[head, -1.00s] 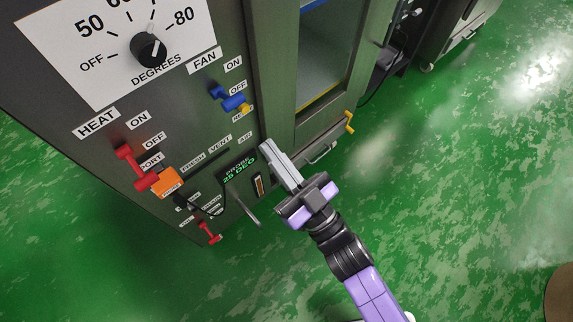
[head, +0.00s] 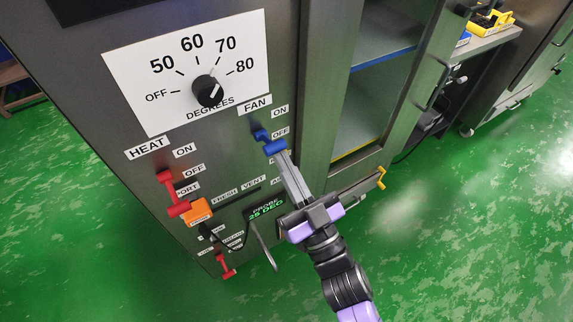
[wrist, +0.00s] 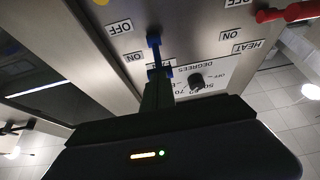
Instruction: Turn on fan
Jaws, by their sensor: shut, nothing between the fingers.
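The blue fan switch (head: 262,134) is on the oven's front panel under the FAN label, beside its ON and OFF labels. Its handle (head: 274,147) slants down toward the OFF side. My gripper (head: 282,158) is shut and empty, its fingertips at the lower end of the handle; contact is hard to tell. In the wrist view, which is upside down, the blue switch (wrist: 153,43) runs to the tips of my gripper (wrist: 159,76), and the fingers partly cover its end.
A degrees dial (head: 208,90) is above left. A red heat switch (head: 166,180) and orange part (head: 197,211) are to the left. The oven door with its window (head: 375,95) is to the right. A probe display (head: 264,210) sits below.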

